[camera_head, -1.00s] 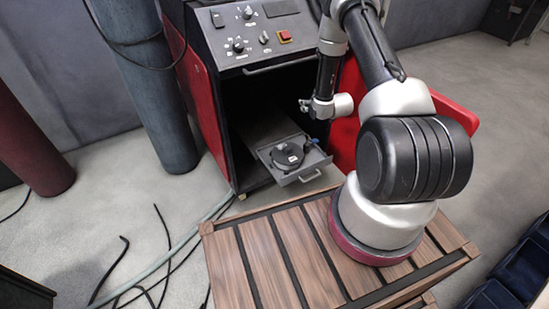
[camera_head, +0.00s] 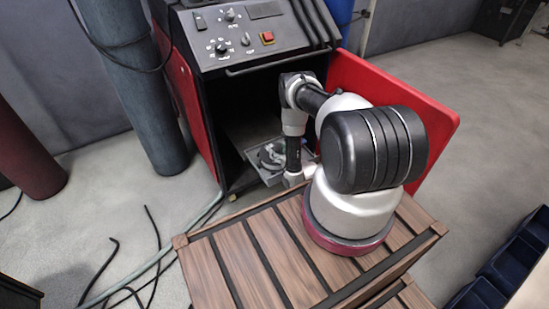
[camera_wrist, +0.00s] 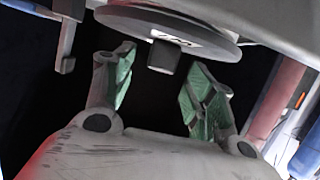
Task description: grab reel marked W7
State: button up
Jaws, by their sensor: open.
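The reel, a dark disc (camera_head: 266,157), lies in the pulled-out drawer (camera_head: 248,151) low in the black cabinet. My arm covers part of both in the head view. In the wrist view the reel (camera_wrist: 150,20) fills the upper middle as a grey disc with a dark block under it. A white label shows on it, but its marking is not legible. My gripper (camera_wrist: 160,82) is open and empty in the wrist view. Its two green-padded fingers stand apart, just below the disc in the picture, with a gap between.
The cabinet's control panel (camera_head: 235,35) and handle bar (camera_head: 270,63) overhang the opening. A red door (camera_head: 385,120) stands open to the right. A wooden crate (camera_head: 225,262) is in front. Black cables (camera_head: 100,270) lie on the floor at left; blue bins (camera_head: 515,255) are at right.

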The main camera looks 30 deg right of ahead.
jog(key=shift+x, duration=1)
jog(key=shift+c, duration=0.4)
grip_shut()
